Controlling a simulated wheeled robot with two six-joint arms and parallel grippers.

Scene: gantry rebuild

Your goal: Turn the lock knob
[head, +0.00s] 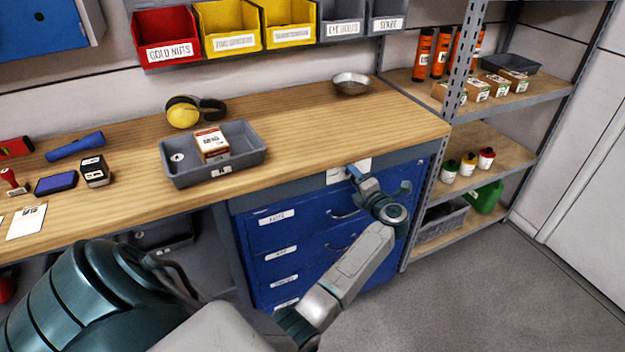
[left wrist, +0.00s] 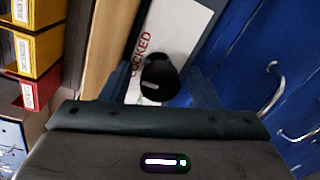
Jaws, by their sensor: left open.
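The lock knob (left wrist: 160,78) is black and round with a white pointer mark, seen in the left wrist view. It sits on a white label plate (left wrist: 178,28) with red lettering that reads "LOCKED" beside it. The plate also shows in the head view (head: 336,177), at the top of the blue drawer cabinet (head: 290,246). My left gripper (head: 380,181) is open in front of the plate. In the left wrist view its fingers (left wrist: 161,88) stand on either side of the knob; I cannot tell whether they touch it. The knob is not clear in the head view. My right gripper is out of view.
The wooden bench top (head: 320,125) overhangs the cabinet just above the gripper. A grey tray (head: 245,166) with a small box stands on it. A metal shelf rack (head: 462,188) stands close on the right. The floor (head: 480,290) in front is clear.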

